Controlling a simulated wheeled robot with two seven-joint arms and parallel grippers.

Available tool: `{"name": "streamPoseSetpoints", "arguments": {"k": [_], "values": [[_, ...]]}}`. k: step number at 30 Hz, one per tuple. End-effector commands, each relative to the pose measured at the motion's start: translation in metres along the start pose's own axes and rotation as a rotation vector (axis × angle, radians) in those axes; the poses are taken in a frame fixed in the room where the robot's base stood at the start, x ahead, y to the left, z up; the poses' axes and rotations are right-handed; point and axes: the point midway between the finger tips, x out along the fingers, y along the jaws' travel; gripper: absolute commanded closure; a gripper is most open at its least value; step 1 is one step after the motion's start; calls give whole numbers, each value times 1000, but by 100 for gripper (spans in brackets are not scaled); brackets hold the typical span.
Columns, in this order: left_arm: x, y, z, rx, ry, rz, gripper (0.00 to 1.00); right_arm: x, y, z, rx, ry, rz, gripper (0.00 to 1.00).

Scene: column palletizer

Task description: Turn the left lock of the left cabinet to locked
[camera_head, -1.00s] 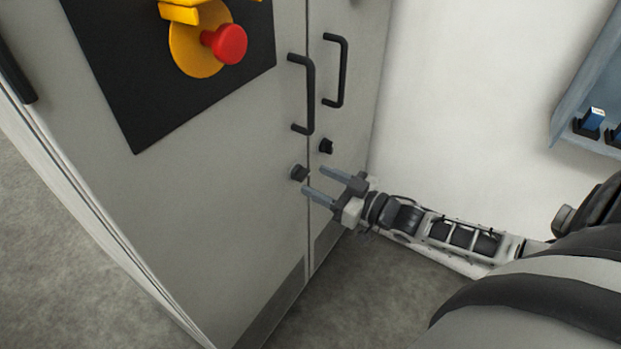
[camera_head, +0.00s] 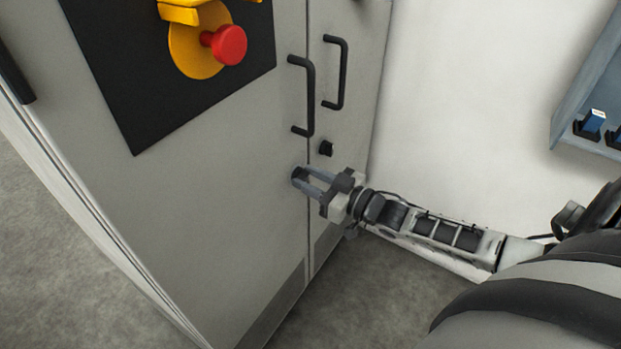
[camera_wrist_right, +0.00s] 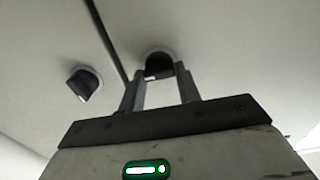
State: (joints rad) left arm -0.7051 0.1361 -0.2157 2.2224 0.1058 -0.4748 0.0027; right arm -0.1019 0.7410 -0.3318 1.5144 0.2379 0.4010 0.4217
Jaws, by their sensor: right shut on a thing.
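The grey cabinet (camera_head: 215,205) has two small black lock knobs near the seam between its doors. The left lock (camera_head: 297,174) is on the left door below the handle, mostly covered by my fingers. My right gripper (camera_head: 304,180) is shut on it, with a finger on each side. In the right wrist view, the left lock (camera_wrist_right: 159,66) sits between the fingertips (camera_wrist_right: 163,75). The other lock (camera_wrist_right: 83,83) is across the seam and free; it also shows in the head view (camera_head: 326,148). My left gripper is not in view.
Two black bar handles, the left one (camera_head: 308,95) and the right one (camera_head: 340,72), stand out above the locks. A red knob on a yellow disc (camera_head: 228,44) is at the upper left. A blue-grey rack (camera_head: 580,90) hangs on the right wall.

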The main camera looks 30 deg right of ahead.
Motion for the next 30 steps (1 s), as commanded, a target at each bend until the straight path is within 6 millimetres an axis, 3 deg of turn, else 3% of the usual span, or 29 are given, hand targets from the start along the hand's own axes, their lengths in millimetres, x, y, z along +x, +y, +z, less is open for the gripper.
{"name": "streamPoseSetpoints", "arguments": {"k": [11, 30], "values": [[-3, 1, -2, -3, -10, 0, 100, 0, -1, -2, -176, 3, 0, 90], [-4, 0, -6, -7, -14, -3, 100, 0, -3, 0, -776, 4, 2, 90]]}}
